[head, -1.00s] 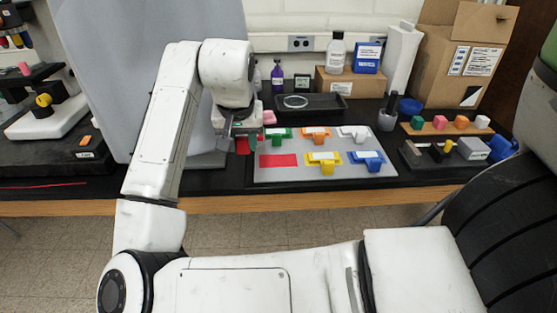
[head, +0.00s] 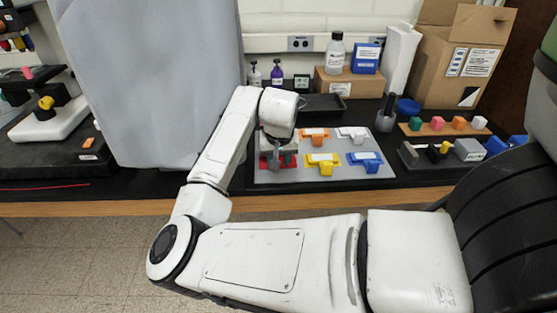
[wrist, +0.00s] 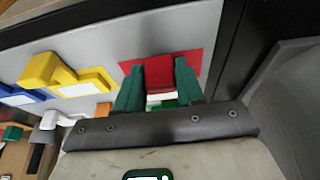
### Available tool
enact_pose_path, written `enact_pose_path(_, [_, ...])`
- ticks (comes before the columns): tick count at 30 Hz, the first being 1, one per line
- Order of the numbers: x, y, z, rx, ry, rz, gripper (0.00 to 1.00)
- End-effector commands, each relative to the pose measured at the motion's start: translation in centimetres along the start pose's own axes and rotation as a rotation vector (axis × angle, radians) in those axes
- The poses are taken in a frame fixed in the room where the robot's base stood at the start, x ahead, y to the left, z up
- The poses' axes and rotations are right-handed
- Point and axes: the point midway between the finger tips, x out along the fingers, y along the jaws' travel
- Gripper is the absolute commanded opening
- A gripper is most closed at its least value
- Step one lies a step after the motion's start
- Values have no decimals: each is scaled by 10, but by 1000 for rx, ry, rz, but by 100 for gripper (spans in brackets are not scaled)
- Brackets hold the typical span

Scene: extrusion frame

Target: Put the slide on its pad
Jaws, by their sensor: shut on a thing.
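My gripper (wrist: 158,82) is shut on the red slide (wrist: 158,70), whose red part shows between the two green fingers in the wrist view. A white part of it shows lower between the fingers. The flat red pad (wrist: 194,60) lies on the grey board around and behind the slide. In the head view my gripper (head: 278,160) is over the red pad (head: 265,163) at the board's front left, hiding much of it. I cannot tell whether the slide touches the pad.
The grey board (head: 330,178) also holds a yellow slide (head: 322,163), a blue slide (head: 366,161), an orange slide (head: 315,134) and a white one (head: 352,133). A grey panel (head: 150,80) stands to the left. A black tray (head: 322,104) lies behind.

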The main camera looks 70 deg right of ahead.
Motion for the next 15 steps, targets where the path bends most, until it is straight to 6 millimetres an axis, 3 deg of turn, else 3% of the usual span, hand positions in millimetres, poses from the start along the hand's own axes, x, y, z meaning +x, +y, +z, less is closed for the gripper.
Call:
enact_pose_path(3, [10,0,4,1,0,1,8])
enact_pose_path(13, [13,0,5,0,1,1,8])
enact_pose_path(14, [13,0,5,1,1,1,38])
enact_pose_path(15, [12,0,5,1,1,1,42])
